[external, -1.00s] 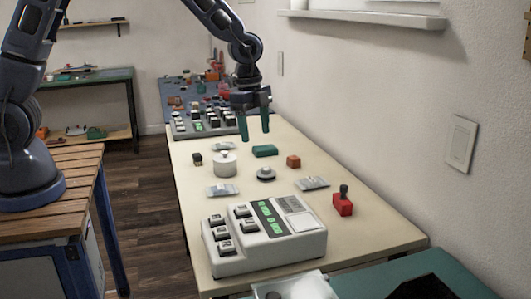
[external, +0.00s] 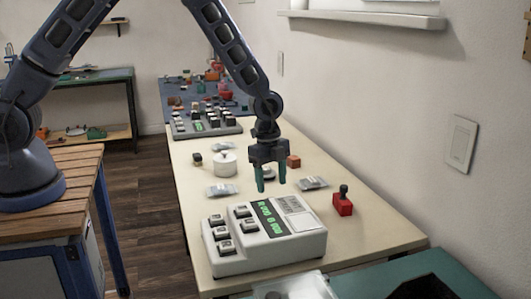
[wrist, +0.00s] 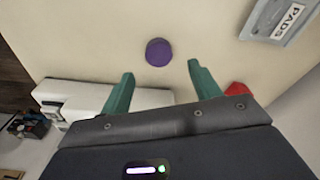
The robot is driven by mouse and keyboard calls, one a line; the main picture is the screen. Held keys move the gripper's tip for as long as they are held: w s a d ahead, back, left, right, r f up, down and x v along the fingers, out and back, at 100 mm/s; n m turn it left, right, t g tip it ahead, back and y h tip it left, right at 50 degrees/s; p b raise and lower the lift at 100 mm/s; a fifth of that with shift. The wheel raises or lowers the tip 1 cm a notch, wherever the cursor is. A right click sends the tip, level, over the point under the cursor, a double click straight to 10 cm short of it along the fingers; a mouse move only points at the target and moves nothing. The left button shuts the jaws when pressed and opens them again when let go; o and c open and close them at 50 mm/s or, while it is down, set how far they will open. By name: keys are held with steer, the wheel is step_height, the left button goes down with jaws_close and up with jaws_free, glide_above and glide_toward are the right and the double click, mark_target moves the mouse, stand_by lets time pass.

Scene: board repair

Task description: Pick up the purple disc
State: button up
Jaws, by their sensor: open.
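In the wrist view the purple disc (wrist: 158,52) lies flat on the cream tabletop (wrist: 90,45), just beyond my fingertips and roughly centred between them. My gripper (wrist: 160,70) is open and empty, with teal fingers apart. In the external view my gripper (external: 271,186) points down above the table, behind the white keyed device. There I cannot clearly make out the purple disc; a small round thing is partly hidden behind my gripper.
The white device (external: 225,262) stands in front of my gripper. A silver packet (external: 312,183) and a red block with a dark knob (external: 343,207) are to the right. A white cylinder (external: 224,164), another packet (external: 222,190) and an orange block (external: 293,161) stand around.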

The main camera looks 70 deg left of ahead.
steer(key=shift+d+f, duration=0.15)
steer(key=shift+f, duration=2.55)
steer(key=shift+c, duration=0.2)
steer(key=c, duration=1)
